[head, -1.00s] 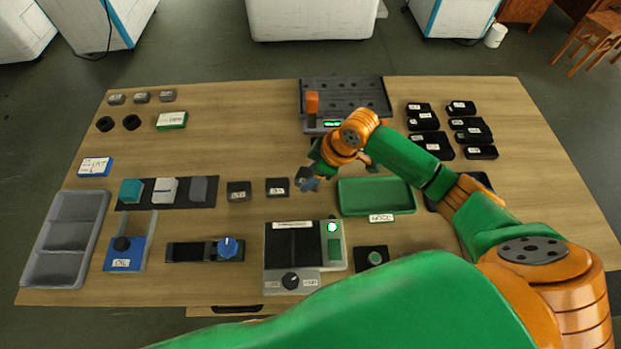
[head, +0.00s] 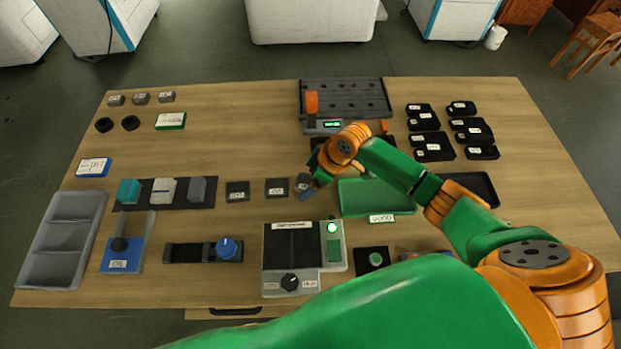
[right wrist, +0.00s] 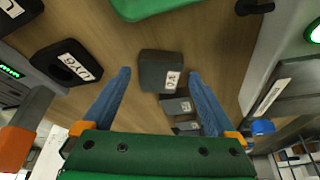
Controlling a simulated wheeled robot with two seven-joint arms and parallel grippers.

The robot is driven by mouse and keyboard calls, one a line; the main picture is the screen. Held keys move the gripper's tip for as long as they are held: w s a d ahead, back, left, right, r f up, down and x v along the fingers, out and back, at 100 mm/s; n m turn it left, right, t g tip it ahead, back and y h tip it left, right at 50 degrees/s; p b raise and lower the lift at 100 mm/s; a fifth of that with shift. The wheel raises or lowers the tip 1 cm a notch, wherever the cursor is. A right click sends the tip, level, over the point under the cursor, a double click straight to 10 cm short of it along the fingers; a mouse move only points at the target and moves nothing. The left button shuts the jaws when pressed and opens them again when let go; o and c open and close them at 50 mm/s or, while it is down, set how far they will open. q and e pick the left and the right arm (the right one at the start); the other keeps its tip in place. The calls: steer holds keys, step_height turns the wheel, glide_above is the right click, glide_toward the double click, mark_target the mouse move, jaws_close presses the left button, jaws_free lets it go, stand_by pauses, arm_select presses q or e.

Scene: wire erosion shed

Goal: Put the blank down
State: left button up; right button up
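A dark grey blank with a white label (right wrist: 160,72) sits between the fingers of my right gripper (right wrist: 159,76) in the right wrist view. A gap shows on each side of it, so the gripper is open around the blank and not gripping it. In the head view my right gripper (head: 306,184) is low over the table, at the right end of a row with two similar dark blocks (head: 277,187) and (head: 237,191), and mostly hides the blank. The blank appears to rest on the wood. My left gripper is not in view.
A green tray (head: 350,208) is just right of the gripper. A dark plate with holes (head: 345,85) and a lit display stands behind. A device with a green light (head: 275,262) is in front. Black labelled holders (head: 433,153) fill the back right. Bare wood lies behind the row.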

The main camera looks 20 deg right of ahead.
steer(key=shift+r, duration=0.15)
steer(key=p+v, duration=0.1)
steer(key=v, duration=1.1)
steer(key=shift+p, duration=0.3)
